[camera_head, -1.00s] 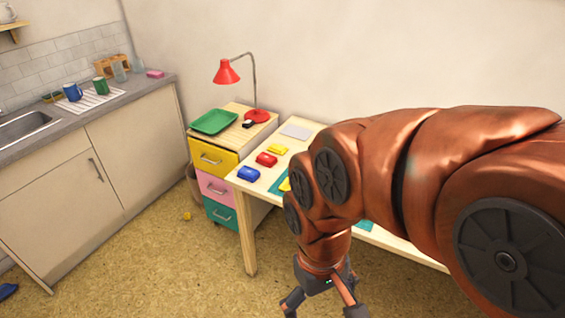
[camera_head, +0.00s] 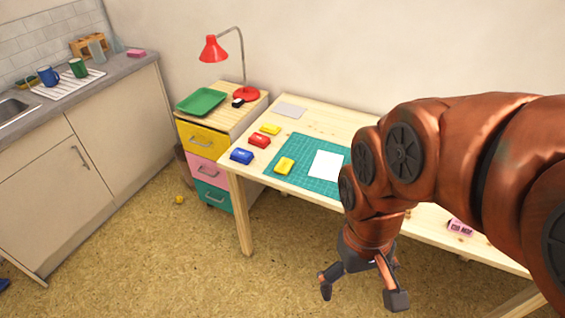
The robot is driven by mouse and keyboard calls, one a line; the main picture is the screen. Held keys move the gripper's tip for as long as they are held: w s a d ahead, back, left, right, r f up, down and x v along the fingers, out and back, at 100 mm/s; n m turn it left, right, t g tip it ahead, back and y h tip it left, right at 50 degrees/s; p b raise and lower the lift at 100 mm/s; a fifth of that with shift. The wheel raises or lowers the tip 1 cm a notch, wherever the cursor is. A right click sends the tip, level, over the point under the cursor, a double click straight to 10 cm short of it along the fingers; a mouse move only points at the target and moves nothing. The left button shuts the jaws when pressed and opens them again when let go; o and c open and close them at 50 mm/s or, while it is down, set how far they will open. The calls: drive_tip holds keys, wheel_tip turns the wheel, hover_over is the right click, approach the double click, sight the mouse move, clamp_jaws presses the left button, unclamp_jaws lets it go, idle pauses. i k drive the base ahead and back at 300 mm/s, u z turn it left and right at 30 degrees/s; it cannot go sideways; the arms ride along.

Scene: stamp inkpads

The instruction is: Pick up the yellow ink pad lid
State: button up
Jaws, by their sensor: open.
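Two small yellow pieces lie on the wooden desk. One yellow piece (camera_head: 270,129) is behind the red ink pad; the other yellow piece (camera_head: 284,166) lies on the teal cutting mat (camera_head: 279,181), near its left edge. I cannot tell which of them is the lid. A red ink pad (camera_head: 259,141) and a blue ink pad (camera_head: 241,156) stand at the desk's left end. My gripper (camera_head: 361,293) is open and empty, its fingers pointing down in front of the desk, right of both yellow pieces and apart from them.
White paper (camera_head: 327,165) lies on the mat. A grey sheet (camera_head: 289,110) lies at the back of the desk (camera_head: 331,117). A pink item (camera_head: 459,226) is at the right. A drawer unit with a green tray (camera_head: 201,101) and red lamp (camera_head: 212,50) stands left. My arm hides part of the desk.

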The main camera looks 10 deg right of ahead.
sight(285, 165)
drive_tip(key=u, duration=0.1)
drive_tip(key=k, duration=0.95)
drive_tip(key=z, duration=0.3)
drive_tip(key=i, duration=0.8)
drive_tip(key=u, duration=0.8)
drive_tip(key=i, duration=0.65)
drive_tip(key=u, duration=0.55)
